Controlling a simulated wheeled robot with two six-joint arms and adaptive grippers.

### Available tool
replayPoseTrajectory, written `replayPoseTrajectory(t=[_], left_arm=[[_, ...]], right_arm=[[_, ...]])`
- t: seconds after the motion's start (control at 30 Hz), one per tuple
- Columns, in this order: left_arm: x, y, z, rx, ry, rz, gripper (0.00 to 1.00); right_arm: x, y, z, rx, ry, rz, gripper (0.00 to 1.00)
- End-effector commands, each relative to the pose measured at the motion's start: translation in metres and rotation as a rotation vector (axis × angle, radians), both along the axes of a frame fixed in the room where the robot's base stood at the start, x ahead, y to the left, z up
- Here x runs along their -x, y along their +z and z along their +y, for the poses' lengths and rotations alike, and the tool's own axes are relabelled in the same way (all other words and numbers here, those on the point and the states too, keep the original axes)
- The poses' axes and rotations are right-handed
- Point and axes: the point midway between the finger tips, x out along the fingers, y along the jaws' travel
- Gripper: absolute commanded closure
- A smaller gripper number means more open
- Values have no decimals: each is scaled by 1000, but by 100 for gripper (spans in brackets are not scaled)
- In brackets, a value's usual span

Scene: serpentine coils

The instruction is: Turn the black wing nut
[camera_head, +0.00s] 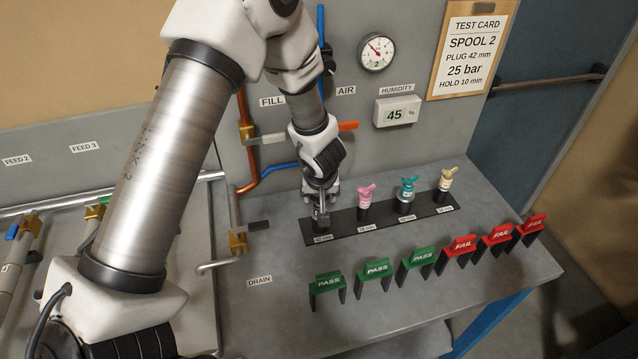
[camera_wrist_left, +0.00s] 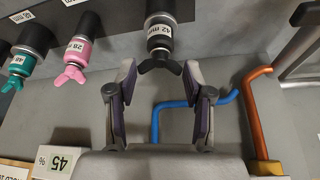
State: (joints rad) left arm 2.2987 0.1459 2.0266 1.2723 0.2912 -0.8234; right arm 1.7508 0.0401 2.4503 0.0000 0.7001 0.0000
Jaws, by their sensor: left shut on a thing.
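The black wing nut (camera_wrist_left: 160,66) tops the plug labelled 42 mm (camera_wrist_left: 159,38), at the top centre of the left wrist view. My left gripper (camera_wrist_left: 161,76) has one finger on each side of the wing nut and is shut on it; the exact contact is hard to make out. In the head view my left gripper (camera_head: 320,208) points down over the left end of the black plug rack (camera_head: 430,211) and hides most of the black wing nut and its plug. My right gripper is in neither view.
Pink (camera_head: 365,202), teal (camera_head: 406,194) and tan (camera_head: 445,183) wing-nut plugs stand in a row to the right. Green PASS (camera_head: 376,271) and red FAIL (camera_head: 461,246) tags stand in front. Blue (camera_wrist_left: 175,105) and copper pipes (camera_wrist_left: 252,110) run close by.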

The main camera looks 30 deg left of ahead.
Motion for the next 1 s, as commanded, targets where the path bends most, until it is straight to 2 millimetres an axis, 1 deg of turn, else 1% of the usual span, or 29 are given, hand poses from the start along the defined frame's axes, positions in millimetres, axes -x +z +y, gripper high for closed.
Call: replayPoseTrajectory(t=[0.03, 0.1, 0.23, 0.43, 0.47, 0.5, 0.53, 0.83, 0.93, 1.0], left_arm=[[0, 7, -1, -1, 33, 4, 83], [0, 4, -1, 0, 73, 2, 84], [0, -1, -1, 1, 96, -1, 84], [0, -1, -1, 1, 95, -1, 84], [0, -1, -1, 1, 95, -1, 38], [0, -1, -1, 1, 94, -1, 24], [0, -1, -1, 2, 93, -1, 23], [0, 0, -1, 1, 92, -1, 23], [1, 8, -3, 1, 93, -4, 23], [4, 20, -6, 1, 93, -4, 23]], right_arm=[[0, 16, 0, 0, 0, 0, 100], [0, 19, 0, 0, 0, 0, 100], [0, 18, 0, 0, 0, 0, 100], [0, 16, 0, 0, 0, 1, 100], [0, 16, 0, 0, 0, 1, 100], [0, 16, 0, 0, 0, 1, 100], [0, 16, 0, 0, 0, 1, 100], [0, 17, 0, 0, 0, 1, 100], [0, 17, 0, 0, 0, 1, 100], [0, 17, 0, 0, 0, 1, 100]])
